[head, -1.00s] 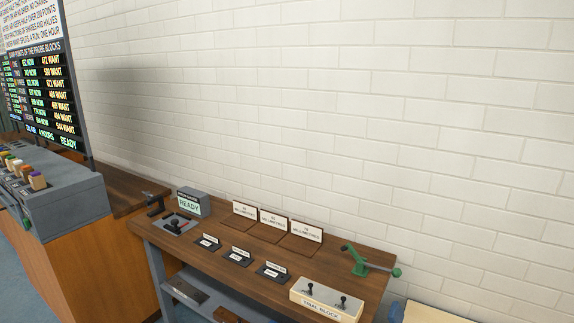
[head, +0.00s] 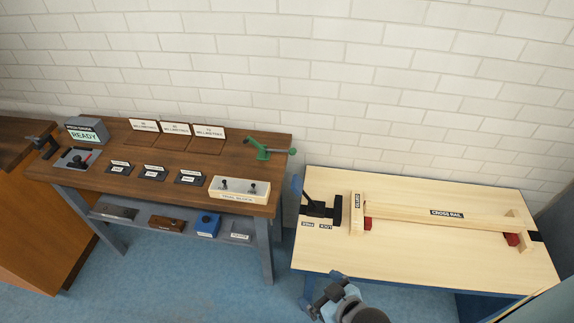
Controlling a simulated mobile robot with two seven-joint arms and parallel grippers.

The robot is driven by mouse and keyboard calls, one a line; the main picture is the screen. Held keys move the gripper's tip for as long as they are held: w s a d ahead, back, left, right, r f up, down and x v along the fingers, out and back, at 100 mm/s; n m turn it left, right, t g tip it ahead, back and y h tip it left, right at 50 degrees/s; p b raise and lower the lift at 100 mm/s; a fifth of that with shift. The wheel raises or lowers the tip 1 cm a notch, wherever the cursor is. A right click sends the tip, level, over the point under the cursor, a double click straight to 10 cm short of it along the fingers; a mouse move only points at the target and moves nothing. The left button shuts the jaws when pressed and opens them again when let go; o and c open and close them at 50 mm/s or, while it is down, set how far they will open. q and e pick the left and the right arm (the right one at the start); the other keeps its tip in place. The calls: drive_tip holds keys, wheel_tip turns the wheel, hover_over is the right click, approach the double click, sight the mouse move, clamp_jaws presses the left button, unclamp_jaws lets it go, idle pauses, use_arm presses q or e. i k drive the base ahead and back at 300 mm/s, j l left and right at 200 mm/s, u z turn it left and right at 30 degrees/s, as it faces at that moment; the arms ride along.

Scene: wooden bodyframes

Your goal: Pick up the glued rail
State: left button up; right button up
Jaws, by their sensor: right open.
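A long pale wooden rail with a black label reading "CROSS RAIL" (head: 420,211) lies across the light wooden bench at the right. Its left end meets an upright-running short wooden block (head: 357,222) with a small label that I cannot read clearly. Its right end is at another short wooden piece (head: 522,228). Red pieces (head: 367,223) sit under or beside the rail near both ends. My right gripper (head: 325,294) is at the bottom of the view, in front of the bench edge, open and apart from the rail. My left gripper is not in view.
The light bench (head: 430,260) has a black lever fixture (head: 318,207) at its left. Its front part is bare. A dark wooden bench (head: 110,160) at the left carries a READY box (head: 86,131), small signs, a white trial block (head: 239,189) and a green clamp (head: 264,149).

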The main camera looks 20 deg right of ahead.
sight(357, 225)
drive_tip(key=z, duration=1.35)
drive_tip(key=i+l+u, duration=0.1)
drive_tip(key=l, duration=0.35)
drive_tip(key=i+l+u, duration=0.15)
drive_tip(key=l, duration=0.3)
drive_tip(key=i+l+u, duration=0.1)
drive_tip(key=l, duration=0.4)
drive_tip(key=i+l+u, duration=0.1)
drive_tip(key=l, duration=0.4)
drive_tip(key=i+l+u, duration=0.1)
drive_tip(key=l, duration=0.4)
drive_tip(key=i, duration=0.05)
